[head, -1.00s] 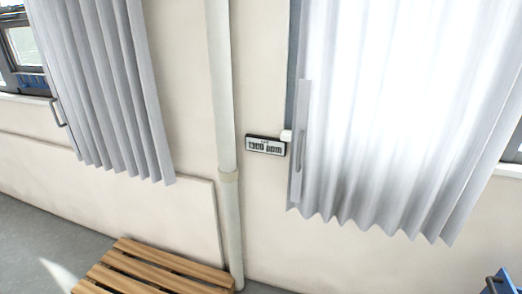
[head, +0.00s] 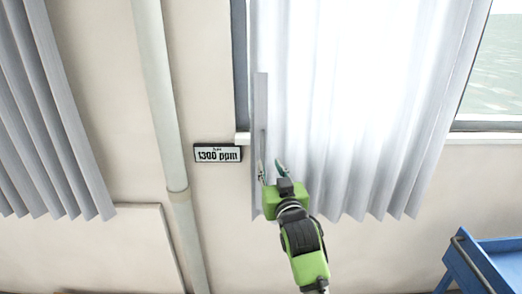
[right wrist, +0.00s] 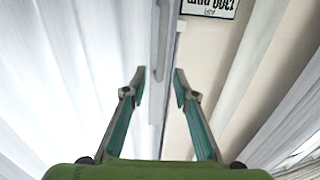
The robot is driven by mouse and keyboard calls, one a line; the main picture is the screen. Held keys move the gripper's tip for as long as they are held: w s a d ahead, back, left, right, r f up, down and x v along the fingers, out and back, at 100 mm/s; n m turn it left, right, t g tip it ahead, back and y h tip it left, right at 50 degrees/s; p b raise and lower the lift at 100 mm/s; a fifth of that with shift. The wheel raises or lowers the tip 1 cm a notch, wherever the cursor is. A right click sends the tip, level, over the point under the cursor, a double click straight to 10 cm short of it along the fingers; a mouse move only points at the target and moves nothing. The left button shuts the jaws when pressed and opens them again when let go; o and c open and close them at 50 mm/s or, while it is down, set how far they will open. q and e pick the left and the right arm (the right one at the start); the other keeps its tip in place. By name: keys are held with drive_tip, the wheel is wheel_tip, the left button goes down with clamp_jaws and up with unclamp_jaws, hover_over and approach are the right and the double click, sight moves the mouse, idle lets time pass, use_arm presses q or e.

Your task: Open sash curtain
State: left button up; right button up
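The pale grey, pleated sash curtain (head: 345,100) hangs over the bright window in the head view. A vertical grey strip with a handle (head: 260,105) runs along its left edge. My right gripper (head: 269,165) is open at the lower part of this strip. In the right wrist view, the strip (right wrist: 158,45) lies ahead, between the two parted fingers of the gripper (right wrist: 159,73), and the curtain (right wrist: 75,70) fills the left side. I cannot tell whether a finger touches the strip. My left gripper is not in view.
A sign reading 1300 ppm (head: 217,153) is on the wall left of the curtain. A vertical pipe (head: 160,90) runs farther left, then another grey curtain (head: 45,120). A blue cart (head: 485,265) stands at lower right.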

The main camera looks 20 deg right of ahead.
sight(263, 153)
drive_tip(key=w, duration=0.2)
drive_tip(key=w+p, duration=0.1)
drive_tip(key=w, duration=0.5)
drive_tip(key=shift+d+p, duration=0.3)
drive_tip(key=shift+p, duration=0.1)
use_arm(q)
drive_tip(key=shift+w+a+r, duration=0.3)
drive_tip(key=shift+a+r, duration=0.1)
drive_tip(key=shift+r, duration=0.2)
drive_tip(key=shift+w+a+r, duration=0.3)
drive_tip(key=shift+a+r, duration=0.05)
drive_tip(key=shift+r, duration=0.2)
use_arm(e)
drive_tip(key=shift+w, duration=0.7)
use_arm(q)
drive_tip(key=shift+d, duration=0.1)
use_arm(e)
clamp_jaws()
